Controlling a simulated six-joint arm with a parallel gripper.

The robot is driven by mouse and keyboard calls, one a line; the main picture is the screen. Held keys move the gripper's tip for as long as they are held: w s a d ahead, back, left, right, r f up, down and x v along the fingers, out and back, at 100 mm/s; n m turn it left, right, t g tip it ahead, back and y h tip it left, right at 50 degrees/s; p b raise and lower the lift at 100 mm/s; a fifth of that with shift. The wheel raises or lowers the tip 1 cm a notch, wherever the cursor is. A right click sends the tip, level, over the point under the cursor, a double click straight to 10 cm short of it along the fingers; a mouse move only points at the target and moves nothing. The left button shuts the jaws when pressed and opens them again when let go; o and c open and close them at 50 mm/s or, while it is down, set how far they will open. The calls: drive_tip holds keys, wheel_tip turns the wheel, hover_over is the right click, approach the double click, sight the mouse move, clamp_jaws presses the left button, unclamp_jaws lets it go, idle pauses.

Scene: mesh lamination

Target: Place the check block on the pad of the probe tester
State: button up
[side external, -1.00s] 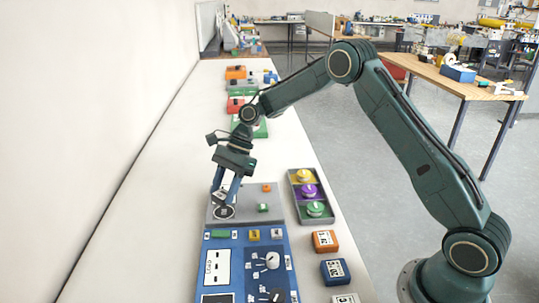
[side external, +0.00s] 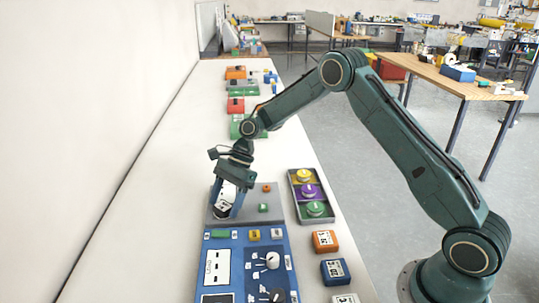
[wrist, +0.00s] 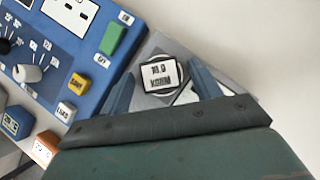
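The check block, a small white-topped block with dark "KOHM" lettering (wrist: 160,76), sits over the round pad (wrist: 146,60) of the grey probe tester in the wrist view. The pad's ring shows around it, and the block appears to rest on the pad. In the side view the block (side external: 222,212) is partly hidden by my fingers. My gripper (wrist: 163,76) is open, its two blue fingers standing on either side of the block with gaps showing. In the side view my gripper (side external: 226,208) is low over the left part of the grey tester (side external: 250,191).
A blue panel (side external: 238,236) with knobs and labels adjoins the tester in front. A tray with yellow, purple and green round pieces (side external: 293,192) stands to the right. Orange (side external: 325,241) and blue (side external: 335,272) labelled blocks lie nearer. The bench at left is clear.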

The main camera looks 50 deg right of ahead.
drive_tip(key=shift+r, duration=0.15)
drive_tip(key=v, duration=1.2)
idle(0.7)
